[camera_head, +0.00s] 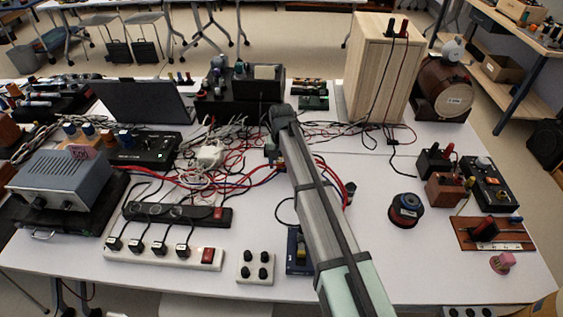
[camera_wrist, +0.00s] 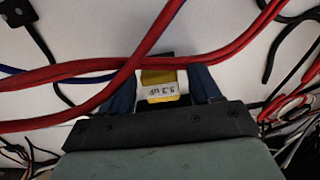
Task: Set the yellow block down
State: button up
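The yellow block (camera_wrist: 159,79) shows in the wrist view with a white label that seems to read 3.3 µF. My gripper (camera_wrist: 163,84) has its two dark blue fingers on either side of the block and is shut on it. In the head view my gripper (camera_head: 276,156) is at the far end of my arm, low over the middle of the table among the cables. There the block is mostly hidden, and I cannot tell whether it touches the table.
Tangled cables (camera_head: 215,165) lie left of my gripper. A wooden speaker box (camera_head: 375,75) stands behind right. A copper coil (camera_head: 406,211) and a power strip (camera_head: 160,250) stand nearer the front.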

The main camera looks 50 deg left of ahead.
aim_at(282, 161)
jog(key=shift+o, duration=0.3)
jog(key=shift+r, duration=0.15)
notch_tip(282, 161, up, 12)
dwell(0.4)
dwell(0.4)
